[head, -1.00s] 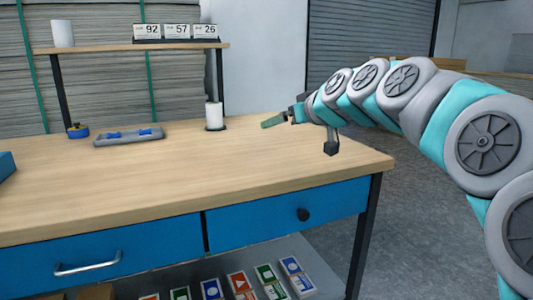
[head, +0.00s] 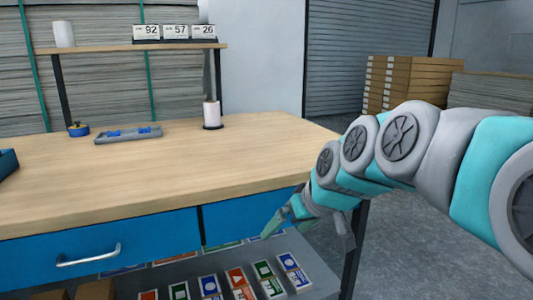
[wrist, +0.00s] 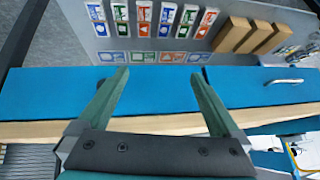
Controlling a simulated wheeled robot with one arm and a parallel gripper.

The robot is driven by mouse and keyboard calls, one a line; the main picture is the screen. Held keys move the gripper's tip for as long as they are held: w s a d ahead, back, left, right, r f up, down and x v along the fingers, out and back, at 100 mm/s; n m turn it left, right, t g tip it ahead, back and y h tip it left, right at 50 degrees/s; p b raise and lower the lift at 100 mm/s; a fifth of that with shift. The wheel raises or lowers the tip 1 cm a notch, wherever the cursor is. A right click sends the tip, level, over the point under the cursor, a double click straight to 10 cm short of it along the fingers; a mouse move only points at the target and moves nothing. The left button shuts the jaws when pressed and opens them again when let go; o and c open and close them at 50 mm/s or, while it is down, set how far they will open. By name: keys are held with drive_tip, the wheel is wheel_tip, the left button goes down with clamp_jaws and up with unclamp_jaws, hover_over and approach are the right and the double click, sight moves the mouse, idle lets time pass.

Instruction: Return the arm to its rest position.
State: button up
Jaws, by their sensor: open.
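My gripper (head: 273,223) is in front of the workbench's right blue drawer front (head: 235,222) in the head view. Its arm reaches in from the right and bends down past the bench corner. In the wrist view my gripper (wrist: 160,76) has its two green fingers spread apart with nothing between them. The blue drawer front (wrist: 160,92) lies behind the fingers there. The wooden workbench top (head: 150,175) carries a white roll (head: 212,114) on a dark stand at its back edge.
A grey tray with blue pieces (head: 128,134) and a blue-yellow tape roll (head: 78,129) lie on the bench. Several coloured cards (head: 237,278) lie on the grey lower shelf. Brown boxes (head: 400,85) are stacked behind right. The bench top's middle is clear.

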drive_tip(key=s+d+f+m+g+h, duration=0.1)
drive_tip(key=s+d+f+g, duration=0.1)
drive_tip(key=s+f, duration=0.3)
drive_tip(key=s+d+f+m+g+h, duration=0.2)
drive_tip(key=s+d+f, duration=0.3)
drive_tip(key=s, duration=0.9)
drive_tip(key=s+d+f+m+g+h, duration=0.1)
drive_tip(key=s+d+f+g, duration=0.2)
drive_tip(key=s+f, duration=0.3)
drive_tip(key=s, duration=0.4)
drive_tip(key=shift+d+f+m+g, duration=0.3)
drive_tip(key=shift+m, duration=0.1)
